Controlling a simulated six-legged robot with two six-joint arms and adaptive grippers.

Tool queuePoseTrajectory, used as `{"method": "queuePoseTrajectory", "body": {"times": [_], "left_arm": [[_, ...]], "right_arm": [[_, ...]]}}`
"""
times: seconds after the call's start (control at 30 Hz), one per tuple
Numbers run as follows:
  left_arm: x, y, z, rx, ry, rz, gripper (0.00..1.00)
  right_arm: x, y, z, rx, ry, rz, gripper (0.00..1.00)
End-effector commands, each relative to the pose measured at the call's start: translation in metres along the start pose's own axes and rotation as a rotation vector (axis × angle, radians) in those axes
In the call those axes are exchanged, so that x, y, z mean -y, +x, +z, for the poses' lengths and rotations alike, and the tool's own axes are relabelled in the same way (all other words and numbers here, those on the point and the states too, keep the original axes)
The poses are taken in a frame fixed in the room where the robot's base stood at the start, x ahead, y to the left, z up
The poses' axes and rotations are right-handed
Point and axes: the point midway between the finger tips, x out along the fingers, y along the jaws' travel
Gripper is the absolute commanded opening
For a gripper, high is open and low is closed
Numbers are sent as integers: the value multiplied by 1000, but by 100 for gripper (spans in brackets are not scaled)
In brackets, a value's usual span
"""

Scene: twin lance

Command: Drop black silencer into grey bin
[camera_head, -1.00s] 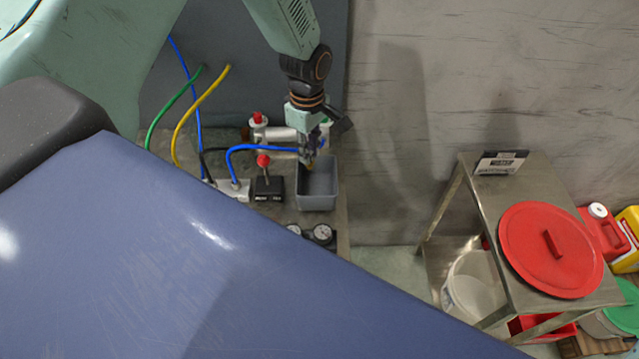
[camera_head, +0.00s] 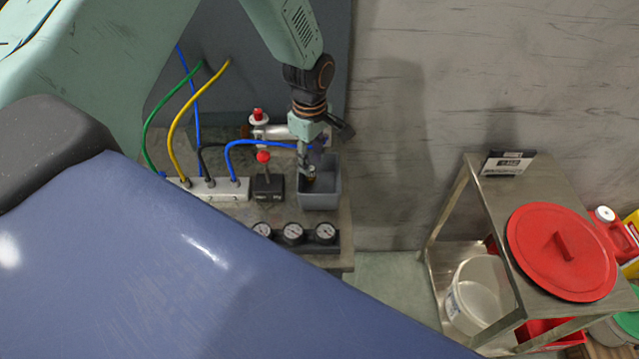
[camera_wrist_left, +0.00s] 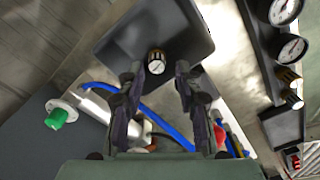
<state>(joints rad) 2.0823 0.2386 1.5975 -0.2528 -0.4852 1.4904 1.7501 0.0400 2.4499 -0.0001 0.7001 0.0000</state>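The grey bin (camera_head: 320,197) stands on the metal bench in the head view, and it fills the top of the left wrist view (camera_wrist_left: 185,35). My left gripper (camera_head: 309,177) points down at the bin's left part. In the left wrist view its two fingers (camera_wrist_left: 158,75) are spread apart. A small dark piece with a brass rim and pale round face (camera_wrist_left: 156,63) shows between the fingertips, against the bin, with gaps on both sides. It may be the silencer; I cannot tell whether it rests or is falling. My right gripper is not in view.
A block with several hoses (camera_head: 212,190), a red-knobbed black box (camera_head: 268,186) and a row of gauges (camera_head: 293,233) sit left of and in front of the bin. A silver cylinder (camera_head: 283,132) lies behind. My blue body hides the foreground.

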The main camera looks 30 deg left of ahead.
Motion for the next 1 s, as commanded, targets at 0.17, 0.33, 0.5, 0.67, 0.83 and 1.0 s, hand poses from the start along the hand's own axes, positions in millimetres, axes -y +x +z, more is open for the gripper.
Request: {"method": "queuePoseTrajectory", "body": {"times": [0.17,0.33,0.5,0.67,0.83,1.0], "left_arm": [[0,0,0,0,0,0,45],[0,0,0,0,0,0,45],[-1,-11,0,0,0,2,45],[-1,-41,0,0,0,5,45],[0,-77,1,0,-1,5,45],[0,-104,1,-1,0,4,45]], "right_arm": [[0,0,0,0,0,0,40],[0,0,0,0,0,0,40],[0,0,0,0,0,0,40],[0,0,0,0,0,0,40],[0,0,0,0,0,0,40],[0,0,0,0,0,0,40]]}}
